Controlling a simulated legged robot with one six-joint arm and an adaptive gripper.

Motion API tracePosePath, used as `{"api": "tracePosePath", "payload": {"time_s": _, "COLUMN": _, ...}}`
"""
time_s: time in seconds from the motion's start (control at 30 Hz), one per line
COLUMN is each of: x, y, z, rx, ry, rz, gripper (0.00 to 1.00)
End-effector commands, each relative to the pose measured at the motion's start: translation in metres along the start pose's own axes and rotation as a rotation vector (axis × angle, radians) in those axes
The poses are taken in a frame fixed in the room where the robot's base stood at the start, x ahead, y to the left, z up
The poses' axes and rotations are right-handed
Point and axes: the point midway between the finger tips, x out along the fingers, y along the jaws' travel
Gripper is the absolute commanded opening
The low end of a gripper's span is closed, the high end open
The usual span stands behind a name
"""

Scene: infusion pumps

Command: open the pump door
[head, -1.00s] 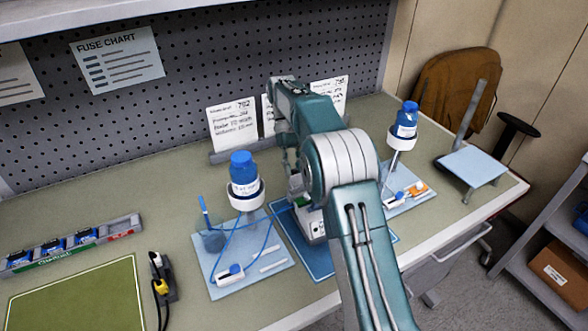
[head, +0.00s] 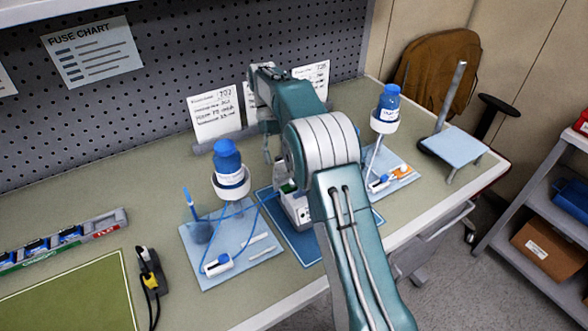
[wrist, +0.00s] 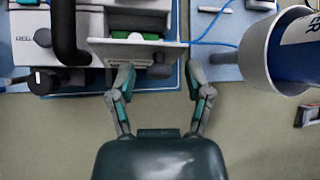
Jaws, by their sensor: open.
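The pump (head: 298,212) is a pale grey-white box on a dark blue mat, partly hidden by my arm in the head view. In the wrist view the pump (wrist: 93,22) fills the upper left, with a dark curved bar across it. A pale flat panel (wrist: 170,52), apparently the pump door, stands out from its body, with a green part visible behind it. My gripper (wrist: 158,82) is open, its two fingers apart and pointing at this panel. The fingertips are close to the panel's edge; I cannot tell whether they touch it. In the head view the fingers are hard to make out.
A blue bottle in a white holder (head: 228,165) stands left of the pump, and a similar blue bottle (head: 388,100) stands right. Blue tubing lies on the left board. A bottle holder (wrist: 262,50) is close right in the wrist view. Bench (head: 150,195) is clear behind the left board.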

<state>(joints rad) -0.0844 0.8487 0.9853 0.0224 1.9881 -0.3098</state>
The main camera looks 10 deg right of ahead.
Motion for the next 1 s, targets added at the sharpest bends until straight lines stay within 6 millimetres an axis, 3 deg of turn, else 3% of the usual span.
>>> {"api": "tracePosePath", "payload": {"time_s": 1.0, "x": 0.025, "y": -0.002, "z": 0.026, "rx": -0.075, "ry": 0.581, "rz": 0.108, "gripper": 0.65}}
